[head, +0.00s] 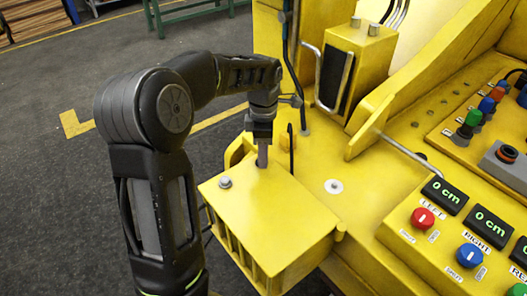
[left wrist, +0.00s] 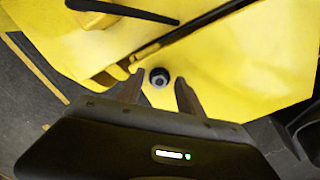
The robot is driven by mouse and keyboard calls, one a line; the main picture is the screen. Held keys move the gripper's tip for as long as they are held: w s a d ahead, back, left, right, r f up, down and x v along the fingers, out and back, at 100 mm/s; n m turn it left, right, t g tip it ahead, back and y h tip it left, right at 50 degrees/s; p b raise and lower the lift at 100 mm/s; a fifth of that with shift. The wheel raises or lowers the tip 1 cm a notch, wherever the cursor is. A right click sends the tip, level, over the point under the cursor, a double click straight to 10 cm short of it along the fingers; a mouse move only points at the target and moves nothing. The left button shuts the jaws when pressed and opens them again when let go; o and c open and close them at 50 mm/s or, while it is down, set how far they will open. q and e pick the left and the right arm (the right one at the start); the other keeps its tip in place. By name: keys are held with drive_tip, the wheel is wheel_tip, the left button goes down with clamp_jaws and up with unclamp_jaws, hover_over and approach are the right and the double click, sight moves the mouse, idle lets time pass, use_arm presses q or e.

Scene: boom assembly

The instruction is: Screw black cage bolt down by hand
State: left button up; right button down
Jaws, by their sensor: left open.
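My left gripper (head: 262,158) points down over the top of the yellow cage box (head: 270,232) in the head view. In the left wrist view its two fingers (left wrist: 159,80) are apart, with nothing held between them. The black cage bolt (left wrist: 158,76) shows in the left wrist view as a dark round head with a lighter centre on the yellow surface. It appears between and slightly beyond the fingertips; I cannot tell whether they touch it. In the head view the gripper seems to hide this bolt. My right gripper is in neither view.
A grey bolt (head: 225,182) stands on the cage box's left part. A thin black rod (head: 291,150) rises close to the right of the gripper. A control panel (head: 450,240) with knobs and displays lies at right. Open floor (head: 60,200) lies at left.

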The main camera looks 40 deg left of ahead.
use_arm(q)
drive_tip(key=shift+f, duration=0.3)
clamp_jaws()
idle(0.3)
